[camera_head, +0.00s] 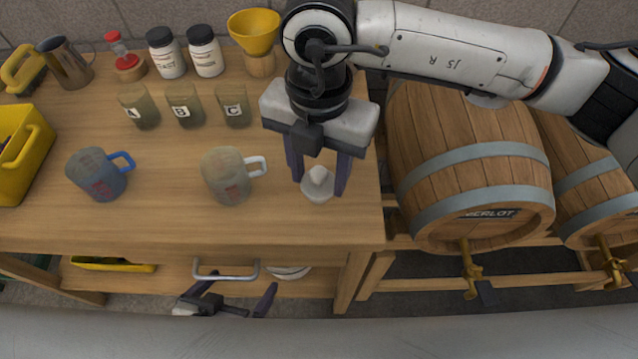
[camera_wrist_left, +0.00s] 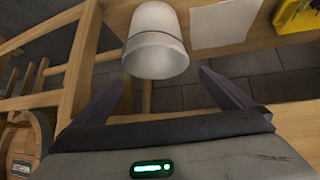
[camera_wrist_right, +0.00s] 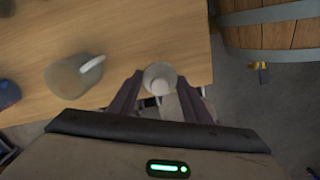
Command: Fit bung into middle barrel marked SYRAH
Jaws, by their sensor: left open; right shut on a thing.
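My right gripper (camera_head: 318,184) is over the front right part of the table. It is shut on a pale whitish bung (camera_head: 319,181), which has a narrower top and a wide bottom. The bung also shows between the fingers in the right wrist view (camera_wrist_right: 160,77). I cannot tell whether it touches the tabletop. A barrel (camera_head: 470,160) right of the table has a plate reading MERLOT. Another barrel (camera_head: 590,185) is cut by the right edge, and its marking does not show. No SYRAH mark is readable. My left gripper (camera_head: 232,303) is open and empty below the table's front edge.
On the table (camera_head: 150,225) stand two mugs (camera_head: 98,174) (camera_head: 228,175), several lettered cups (camera_head: 184,107), jars (camera_head: 165,55) and a yellow funnel (camera_head: 254,33). A white container (camera_wrist_left: 155,40) is ahead of my left fingers. The table's front strip is clear.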

